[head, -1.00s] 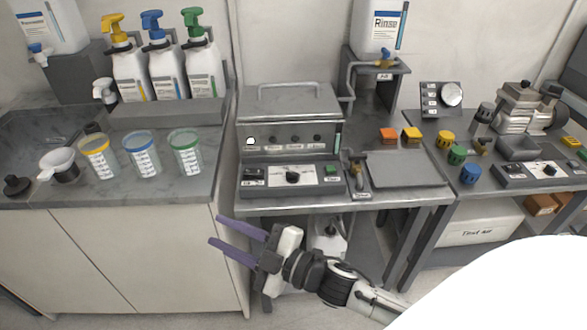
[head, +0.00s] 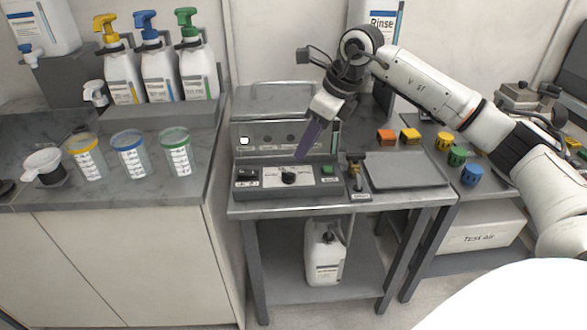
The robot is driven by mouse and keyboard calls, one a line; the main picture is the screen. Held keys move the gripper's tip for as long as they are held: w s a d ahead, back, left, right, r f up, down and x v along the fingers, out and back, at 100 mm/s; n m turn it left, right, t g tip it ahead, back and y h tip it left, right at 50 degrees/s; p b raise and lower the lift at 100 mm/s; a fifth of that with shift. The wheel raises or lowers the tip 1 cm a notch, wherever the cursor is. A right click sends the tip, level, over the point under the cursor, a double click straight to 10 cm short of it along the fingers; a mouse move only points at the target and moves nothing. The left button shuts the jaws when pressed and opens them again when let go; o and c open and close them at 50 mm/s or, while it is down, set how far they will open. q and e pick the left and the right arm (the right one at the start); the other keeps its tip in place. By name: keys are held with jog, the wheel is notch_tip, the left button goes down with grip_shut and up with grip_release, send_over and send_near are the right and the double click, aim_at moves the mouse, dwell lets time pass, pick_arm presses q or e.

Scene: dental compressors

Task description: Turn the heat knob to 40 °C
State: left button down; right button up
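The heat knob is likely the black knob (head: 288,178) on the pale panel of the grey ultrasonic-type unit (head: 330,183) in the middle of the head view. Its scale marks are too small to read. My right gripper (head: 299,158) points down and left, its purple fingertips just above and slightly right of the knob. I see no clear contact. The fingers line up in this view, so their gap is hidden. The gripper partly covers the unit's upper front. My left gripper is not in view.
A green switch (head: 328,170) and a black switch (head: 246,175) flank the knob. A small tap-like fitting (head: 356,163) stands at the right. A grey plate (head: 405,170) lies beyond it. Cups with coloured rims (head: 129,157) stand on the left counter.

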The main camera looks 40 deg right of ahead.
aim_at(290, 173)
jog(key=x, duration=0.9)
jog(key=shift+a, duration=0.15)
jog(key=shift+r, duration=0.1)
grip_shut()
